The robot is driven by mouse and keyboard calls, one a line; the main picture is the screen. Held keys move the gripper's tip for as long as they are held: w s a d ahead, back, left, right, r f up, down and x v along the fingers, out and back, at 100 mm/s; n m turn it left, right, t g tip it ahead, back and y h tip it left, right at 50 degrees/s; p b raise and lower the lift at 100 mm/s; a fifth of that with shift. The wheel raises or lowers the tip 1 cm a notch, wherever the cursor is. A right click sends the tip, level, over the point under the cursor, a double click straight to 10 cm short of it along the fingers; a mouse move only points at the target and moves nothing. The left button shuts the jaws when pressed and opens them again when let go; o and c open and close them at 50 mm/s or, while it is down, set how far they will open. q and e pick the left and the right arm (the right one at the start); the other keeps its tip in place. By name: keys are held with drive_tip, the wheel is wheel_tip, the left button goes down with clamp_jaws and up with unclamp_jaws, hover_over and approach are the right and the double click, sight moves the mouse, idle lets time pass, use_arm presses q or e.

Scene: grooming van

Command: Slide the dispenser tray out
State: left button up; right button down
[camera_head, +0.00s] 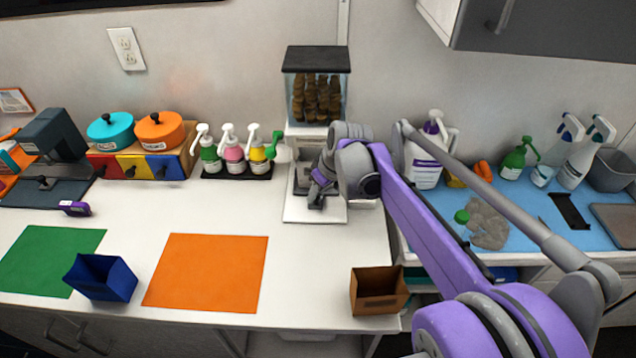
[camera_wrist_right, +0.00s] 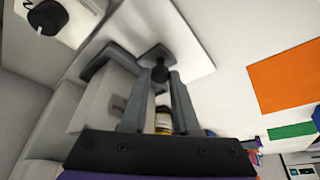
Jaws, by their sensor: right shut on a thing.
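The dispenser (camera_head: 316,85) stands against the back wall, with a black lid, a clear hopper of brown treats and a white body and base plate (camera_head: 300,213). My right gripper (camera_head: 317,200) is low at the dispenser's front, above the base plate; my arm hides much of the body. In the right wrist view the fingers of my right gripper (camera_wrist_right: 160,85) close around a small black knob (camera_wrist_right: 160,73). The knob stands on a dark grey piece, seemingly the front of the dispenser tray (camera_wrist_right: 148,57). How far the tray sticks out is hard to tell. My left gripper is not in view.
Pump bottles (camera_head: 234,152) stand on a black stand left of the dispenser. A large white jug (camera_head: 425,165) is close on its right. An orange mat (camera_head: 208,272), blue bin (camera_head: 100,277) and brown box (camera_head: 378,290) lie nearer the front. The counter before the base plate is clear.

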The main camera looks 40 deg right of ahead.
drive_tip(key=s+a, duration=0.2)
drive_tip(key=s+a+p, duration=0.1)
drive_tip(key=s+a, duration=0.1)
drive_tip(key=s, duration=0.1)
drive_tip(key=s+a+p, duration=0.1)
drive_tip(key=s+a, duration=0.1)
drive_tip(key=shift+s+a, duration=0.3)
drive_tip(key=shift+s, duration=0.1)
drive_tip(key=c, duration=0.7)
unclamp_jaws()
drive_tip(key=shift+o, duration=0.2)
drive_tip(key=p+v, duration=0.1)
drive_tip(key=v, duration=0.9)
drive_tip(key=shift+r, duration=0.4)
drive_tip(key=shift+s, duration=0.1)
